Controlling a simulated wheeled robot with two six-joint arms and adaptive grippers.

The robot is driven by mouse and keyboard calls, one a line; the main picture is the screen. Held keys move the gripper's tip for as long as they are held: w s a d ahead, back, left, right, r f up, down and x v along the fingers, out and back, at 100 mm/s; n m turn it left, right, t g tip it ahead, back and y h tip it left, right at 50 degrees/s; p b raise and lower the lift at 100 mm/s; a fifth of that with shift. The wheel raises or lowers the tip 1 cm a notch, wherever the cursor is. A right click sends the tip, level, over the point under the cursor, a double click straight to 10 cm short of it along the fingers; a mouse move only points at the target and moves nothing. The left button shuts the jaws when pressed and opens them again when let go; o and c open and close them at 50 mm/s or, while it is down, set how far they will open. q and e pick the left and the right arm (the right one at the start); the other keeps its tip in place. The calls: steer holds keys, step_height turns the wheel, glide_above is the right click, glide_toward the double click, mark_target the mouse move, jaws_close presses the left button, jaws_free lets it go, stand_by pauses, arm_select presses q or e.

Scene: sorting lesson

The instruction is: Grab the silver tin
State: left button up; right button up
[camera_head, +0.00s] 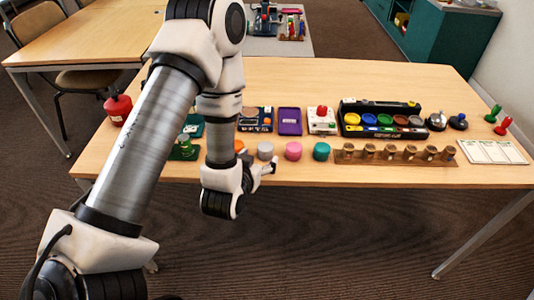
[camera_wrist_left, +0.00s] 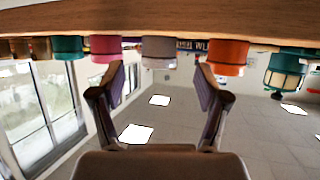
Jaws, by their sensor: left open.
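My left gripper (camera_head: 271,168) is just in front of the silver tin, at the table's front edge. In the left wrist view, which is upside down, the silver tin (camera_wrist_left: 160,51) shows between the open fingers of my left gripper (camera_wrist_left: 160,80), beyond their tips. The fingers are empty. The orange tin (camera_wrist_left: 227,56) is to its right there and the pink tin (camera_wrist_left: 106,48) to its left.
A teal tin (camera_head: 321,151) and a long wooden rack (camera_head: 395,154) stand right along the front edge. A green item (camera_head: 184,148) stands left. Behind are a purple tray (camera_head: 290,121), a white block (camera_head: 321,121) and a black paint tray (camera_head: 382,117). The table's back (camera_head: 330,78) is clear.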

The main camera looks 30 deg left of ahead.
mark_target(263, 153)
arm_select(q)
steer(key=shift+w+a+f, duration=0.1)
steer(key=shift+w+f, duration=0.25)
steer(key=shift+w, duration=0.1)
steer(key=x, duration=0.5)
steer(key=shift+w+r, duration=0.1)
steer(key=shift+r, duration=0.1)
steer(key=c, duration=1.2)
